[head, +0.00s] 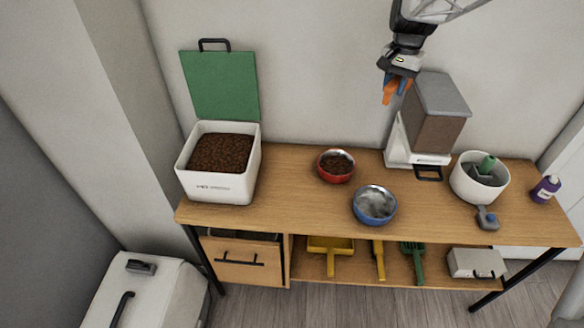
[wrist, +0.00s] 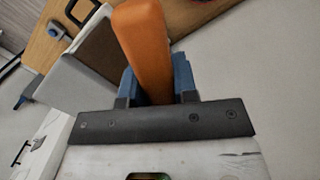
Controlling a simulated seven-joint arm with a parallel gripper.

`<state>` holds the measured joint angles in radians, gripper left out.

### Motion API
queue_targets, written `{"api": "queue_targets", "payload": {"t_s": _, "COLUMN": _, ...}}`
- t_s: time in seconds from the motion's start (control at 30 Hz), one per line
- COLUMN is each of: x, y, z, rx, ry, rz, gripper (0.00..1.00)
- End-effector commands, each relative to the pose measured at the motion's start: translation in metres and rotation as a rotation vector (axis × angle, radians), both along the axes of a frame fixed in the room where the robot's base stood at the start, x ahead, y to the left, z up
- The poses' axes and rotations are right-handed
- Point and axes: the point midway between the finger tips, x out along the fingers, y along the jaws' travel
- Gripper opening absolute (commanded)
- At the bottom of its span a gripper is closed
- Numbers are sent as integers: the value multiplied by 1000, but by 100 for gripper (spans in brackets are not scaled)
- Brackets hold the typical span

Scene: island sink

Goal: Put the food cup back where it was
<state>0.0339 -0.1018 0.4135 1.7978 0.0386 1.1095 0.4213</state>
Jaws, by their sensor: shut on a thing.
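My gripper (head: 397,81) is high over the right part of the table, in front of the wall and beside the top of the food dispenser. It is shut on an orange thing (head: 390,95), seemingly the food cup.
The grey-lidded dispenser (head: 437,120) stands below and right of my gripper. A red bowl (head: 336,180) with kibble and a blue bowl (head: 375,220) are mid-table. A white pot (head: 463,188) and a purple bottle (head: 546,189) are at right. Bare tabletop (head: 290,195) lies between bin and bowls.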

Motion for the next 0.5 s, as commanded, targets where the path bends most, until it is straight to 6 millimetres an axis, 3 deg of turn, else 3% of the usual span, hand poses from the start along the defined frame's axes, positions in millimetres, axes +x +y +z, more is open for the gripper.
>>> {"api": "queue_targets", "payload": {"t_s": 0.5, "x": -31, "y": 102, "z": -130, "rx": -14, "ry": -28, "rz": 197, "gripper": 6}}
